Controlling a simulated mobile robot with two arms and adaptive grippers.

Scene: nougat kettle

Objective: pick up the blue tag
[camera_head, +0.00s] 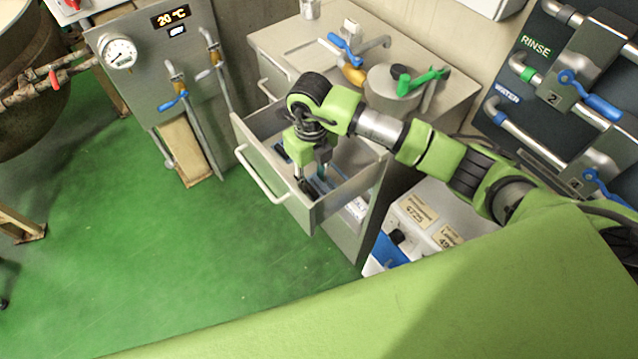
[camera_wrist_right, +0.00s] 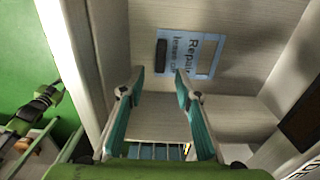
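A light blue tag (camera_wrist_right: 204,54) with the printed words "Repair" and "leave" lies on the drawer floor in the wrist view, just beyond my fingertips. A dark rectangular piece (camera_wrist_right: 161,56) is at its left end. My right gripper (camera_wrist_right: 160,78) is open, with nothing between its teal pads, and points at the tag without visibly holding it. In the head view my right gripper (camera_head: 307,180) reaches down into the open drawer (camera_head: 347,197). Bluish patches show beside it there, but the arm partly hides the drawer's contents.
The drawer's walls stand close around my right gripper. Above the drawer is a counter (camera_head: 290,45) with a blue-handled tap (camera_head: 345,50) and a pot with a green handle (camera_head: 422,80). A white box (camera_head: 420,222) stands to the right. Open green floor (camera_head: 150,270) lies left.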

